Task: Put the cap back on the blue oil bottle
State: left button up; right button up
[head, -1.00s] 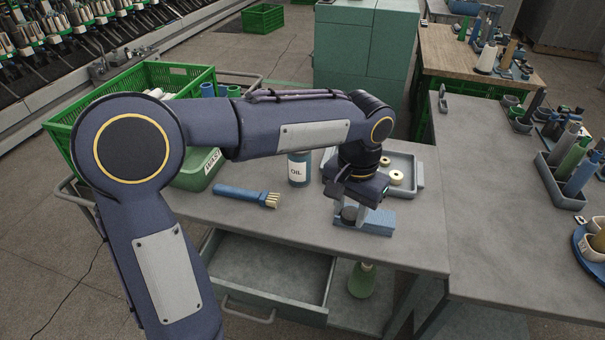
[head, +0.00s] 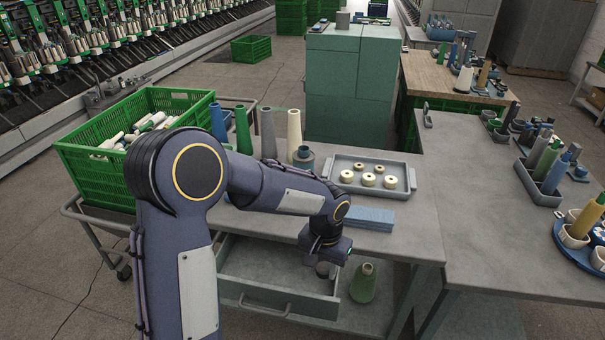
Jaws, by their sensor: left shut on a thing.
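My left gripper (head: 323,266) is in front of the table's front edge, over the right part of the open drawer. It points down and is shut on a small dark grey round thing, which looks like the cap (head: 322,269). The blue oil bottle (head: 304,163) stands on the table left of the grey tray. Only its upper part and short neck show above my left forearm; its label and lower body are hidden. The gripper is apart from the bottle, nearer to me and lower in the picture. My right gripper is not in view.
A blue block (head: 366,218) lies near the table's front edge. Behind it is a grey tray (head: 411,178) with several cream rings. Tall cones (head: 267,134) stand behind my arm, beside a green crate (head: 97,181). The drawer (head: 262,283) is open; a green bottle-like thing (head: 363,286) stands below.

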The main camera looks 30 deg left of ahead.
pick_arm(q)
jog(key=shift+n, duration=0.3)
jog(key=f, duration=0.2)
jog(key=a+f, duration=0.1)
jog(key=f, duration=0.1)
jog(key=a+f, duration=0.1)
jog(key=f, duration=0.1)
jog(key=shift+s+a+f, duration=0.1)
jog(key=shift+s+f, duration=0.05)
jog(key=shift+s, duration=0.1)
